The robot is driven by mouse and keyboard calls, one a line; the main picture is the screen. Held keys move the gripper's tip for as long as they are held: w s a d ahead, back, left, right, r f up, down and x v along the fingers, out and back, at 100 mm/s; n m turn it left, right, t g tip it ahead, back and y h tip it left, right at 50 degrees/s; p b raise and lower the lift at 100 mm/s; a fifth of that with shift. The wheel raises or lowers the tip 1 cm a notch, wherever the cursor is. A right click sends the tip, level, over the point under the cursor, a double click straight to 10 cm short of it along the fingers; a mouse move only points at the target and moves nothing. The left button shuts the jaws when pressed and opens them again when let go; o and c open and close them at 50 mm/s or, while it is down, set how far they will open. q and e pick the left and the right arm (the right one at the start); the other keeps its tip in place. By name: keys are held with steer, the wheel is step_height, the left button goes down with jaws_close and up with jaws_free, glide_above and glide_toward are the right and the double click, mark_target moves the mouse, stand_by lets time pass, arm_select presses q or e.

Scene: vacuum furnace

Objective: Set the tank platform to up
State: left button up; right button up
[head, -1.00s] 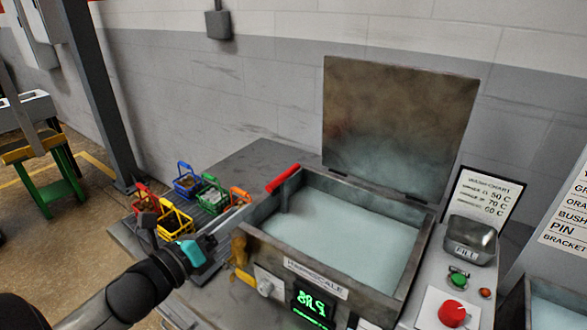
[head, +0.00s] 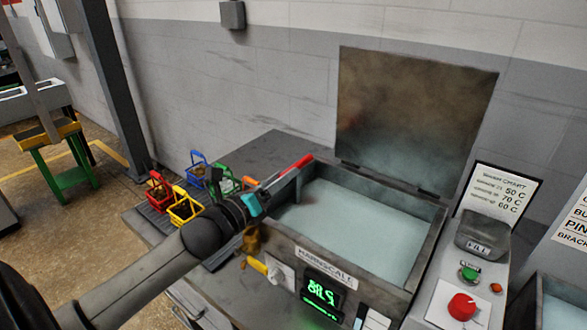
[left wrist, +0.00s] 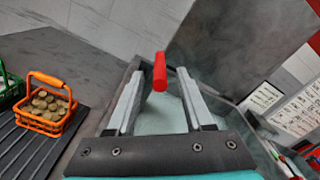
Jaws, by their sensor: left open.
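The tank (head: 425,240) is an open metal basin full of pale cloudy liquid, with its lid (head: 415,115) raised behind it. A lever with a red handle (head: 303,160) stands at the tank's back left corner. No platform shows through the liquid. My left gripper (head: 284,176) is at the tank's left side, close to the handle. In the left wrist view the red handle (left wrist: 160,66) appears between the two open fingers, near their tips. I cannot tell whether they touch it. My right gripper is not in view.
Small coloured baskets, including an orange one (left wrist: 45,105) holding brown parts, stand left of the tank. A yellow-handled control (head: 258,266) and a green display (head: 322,293) are on the tank's front. A red button (head: 462,306) and a wash chart (head: 497,197) are at right.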

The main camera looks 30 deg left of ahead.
arm_select(q)
steer(key=shift+w+d, duration=0.2)
steer(key=shift+w, duration=2.1)
jaws_close()
steer(key=shift+d, duration=0.1)
